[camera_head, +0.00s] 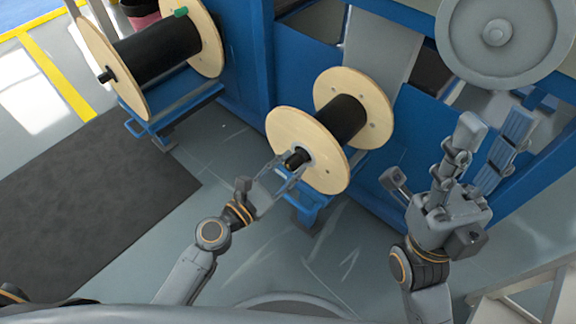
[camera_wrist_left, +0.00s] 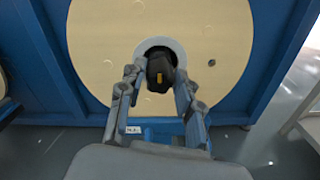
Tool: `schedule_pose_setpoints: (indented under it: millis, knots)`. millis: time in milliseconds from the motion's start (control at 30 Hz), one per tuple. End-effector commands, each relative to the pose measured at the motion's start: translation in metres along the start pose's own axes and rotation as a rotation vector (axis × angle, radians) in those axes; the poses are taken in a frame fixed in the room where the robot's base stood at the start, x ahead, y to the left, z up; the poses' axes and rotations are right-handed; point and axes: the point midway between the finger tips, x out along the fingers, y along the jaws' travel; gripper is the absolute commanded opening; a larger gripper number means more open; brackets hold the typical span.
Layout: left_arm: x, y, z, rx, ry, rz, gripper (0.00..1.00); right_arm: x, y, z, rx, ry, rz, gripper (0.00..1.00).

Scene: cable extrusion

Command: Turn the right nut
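The right nut (camera_head: 297,158) is a dark knob on the near end of the right spool's axle, at the pale wooden flange (camera_head: 325,168). In the left wrist view the nut (camera_wrist_left: 160,75) is black with a small yellow mark, in front of a grey ring on the flange. My left gripper (camera_head: 285,169) is at the nut, with its fingers (camera_wrist_left: 158,76) on either side of it. The fingers look spread, with a narrow gap beside the nut; contact at the tips is unclear. My right gripper (camera_head: 430,152) is open and empty, to the right of the spool.
The left spool (camera_head: 160,50) with black cable sits on a blue stand at the upper left. A blue machine frame (camera_head: 250,70) stands behind the spools, with a large grey wheel (camera_head: 495,33) at the upper right. A dark mat (camera_head: 95,205) lies on the left floor.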

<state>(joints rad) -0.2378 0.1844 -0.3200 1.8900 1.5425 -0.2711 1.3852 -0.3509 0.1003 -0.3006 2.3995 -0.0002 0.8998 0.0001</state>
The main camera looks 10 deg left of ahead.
Motion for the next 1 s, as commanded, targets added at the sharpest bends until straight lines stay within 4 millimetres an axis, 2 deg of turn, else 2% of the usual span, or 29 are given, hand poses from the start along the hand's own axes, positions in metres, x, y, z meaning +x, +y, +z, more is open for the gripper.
schedule_pose_setpoints:
  millis: [33,100,133,567,1000]
  knots:
    - [0.0,0.0,0.0,0.0,0.0,0.0,0.18,0.0,0.0,0.0,0.0,0.0,0.0,0.4]
    - [0.0,0.0,0.0,0.0,0.0,0.0,0.03,0.0,0.0,0.0,0.0,0.0,0.0,0.4]
    - [0.0,0.0,0.0,0.0,0.0,0.0,0.0,0.0,0.0,0.0,0.0,0.0,0.0,0.4]
    - [0.0,-0.001,-0.001,0.085,0.0,-0.002,0.0,-0.004,0.0,0.001,0.0,0.001,0.0,0.4]
    - [0.0,-0.001,-0.001,0.455,-0.001,-0.002,0.0,-0.014,0.0,0.003,-0.001,0.0,-0.001,0.4]
